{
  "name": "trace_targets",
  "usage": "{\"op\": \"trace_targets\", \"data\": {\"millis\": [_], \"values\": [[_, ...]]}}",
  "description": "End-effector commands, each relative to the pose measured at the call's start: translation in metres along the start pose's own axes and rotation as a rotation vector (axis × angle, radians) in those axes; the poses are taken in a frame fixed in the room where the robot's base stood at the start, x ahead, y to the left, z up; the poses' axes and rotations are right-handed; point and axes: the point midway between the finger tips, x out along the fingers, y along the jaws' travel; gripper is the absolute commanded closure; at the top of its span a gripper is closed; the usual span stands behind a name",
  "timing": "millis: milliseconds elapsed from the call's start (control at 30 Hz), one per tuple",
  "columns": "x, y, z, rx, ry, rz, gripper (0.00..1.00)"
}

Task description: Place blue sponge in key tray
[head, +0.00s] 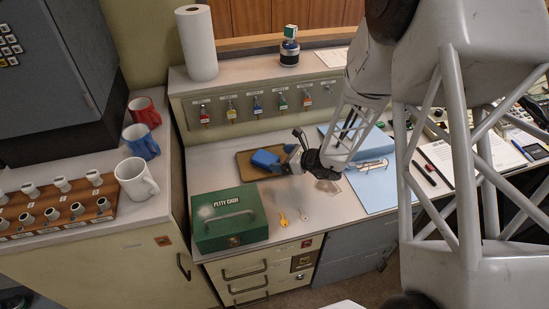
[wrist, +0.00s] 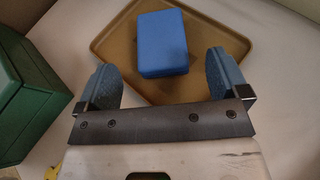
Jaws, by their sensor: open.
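The blue sponge (head: 264,159) appears to lie inside the shallow brown tray (head: 245,169) on the counter, behind the green cash box. In the wrist view the blue sponge (wrist: 152,42) is a flat block over the tray's floor, and the tray's rim (wrist: 98,42) shows around it. I see no key tray label on this tray. My gripper (head: 292,152) is at the tray's right side. In the wrist view my gripper (wrist: 161,72) is open, with its two blue fingers apart. The sponge is ahead of the gap between them, and nothing is visibly held.
A green petty cash box (head: 230,217) stands just in front of the tray. Loose keys (head: 284,220) lie on the counter to its right. Several mugs (head: 136,178) stand at the left, and a paper roll (head: 197,44) behind.

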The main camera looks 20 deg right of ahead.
Motion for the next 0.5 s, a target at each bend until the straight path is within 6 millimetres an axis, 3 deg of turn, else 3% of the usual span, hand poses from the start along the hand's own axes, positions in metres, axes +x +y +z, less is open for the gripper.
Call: {"op": "trace_targets", "data": {"millis": [200,500], "values": [[-0.028,0.0,0.0,0.001,0.0,-0.001,0.07],[-0.05,0.0,0.0,0.001,0.0,0.0,0.07]]}}
